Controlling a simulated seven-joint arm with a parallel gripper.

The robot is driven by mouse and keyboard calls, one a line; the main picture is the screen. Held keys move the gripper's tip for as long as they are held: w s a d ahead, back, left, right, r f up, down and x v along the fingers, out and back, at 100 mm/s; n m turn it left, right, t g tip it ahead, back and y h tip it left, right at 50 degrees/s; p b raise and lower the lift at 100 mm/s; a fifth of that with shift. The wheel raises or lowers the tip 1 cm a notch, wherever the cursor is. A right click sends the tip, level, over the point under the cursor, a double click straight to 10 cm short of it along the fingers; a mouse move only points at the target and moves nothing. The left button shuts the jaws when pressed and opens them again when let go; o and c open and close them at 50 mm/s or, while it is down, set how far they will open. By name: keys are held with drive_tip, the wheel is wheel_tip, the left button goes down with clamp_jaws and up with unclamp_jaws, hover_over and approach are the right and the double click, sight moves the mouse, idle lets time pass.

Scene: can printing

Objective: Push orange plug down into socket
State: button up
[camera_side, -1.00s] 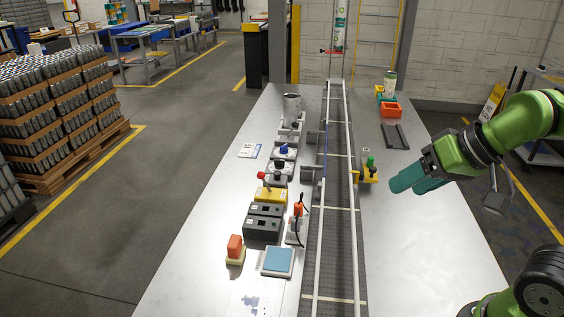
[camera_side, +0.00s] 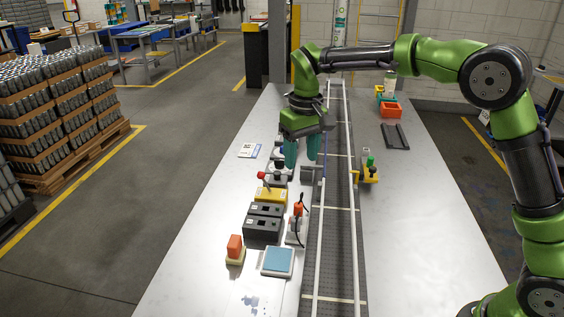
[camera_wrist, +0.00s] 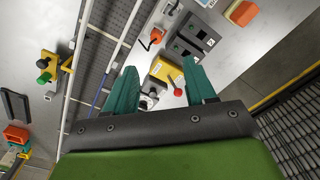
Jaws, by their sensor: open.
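The orange plug (camera_side: 298,209) stands upright at the left edge of the conveyor, with a black cord looping beside it. It is on a small pale socket base (camera_side: 292,238); how deep it sits I cannot tell. In the wrist view the orange plug (camera_wrist: 156,35) is near the top, beyond my fingertips. My gripper (camera_side: 302,163) has teal fingers pointing down, spread apart, above the row of controls farther back than the plug. In the wrist view my gripper (camera_wrist: 161,70) is open with nothing held between the fingers.
A yellow box with a red-knobbed lever (camera_side: 268,194) and dark grey boxes (camera_side: 262,228) stand beside the plug. An orange block (camera_side: 235,245) and a blue-topped pad (camera_side: 278,262) are nearer. The conveyor's white rail (camera_side: 321,240) runs just right of the plug.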

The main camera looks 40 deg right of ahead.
drive_tip(key=w+r, duration=0.2)
hover_over(298, 204)
drive_tip(key=f, duration=1.1)
drive_tip(key=shift+s+a+f, duration=0.1)
drive_tip(key=shift+a+f, duration=0.05)
drive_tip(key=shift+a, duration=0.2)
drive_tip(key=shift+d+f, duration=0.2)
drive_tip(key=shift+f, duration=1.2)
drive_tip(key=shift+d+f, duration=0.15)
drive_tip(key=shift+f, duration=1.2)
clamp_jaws()
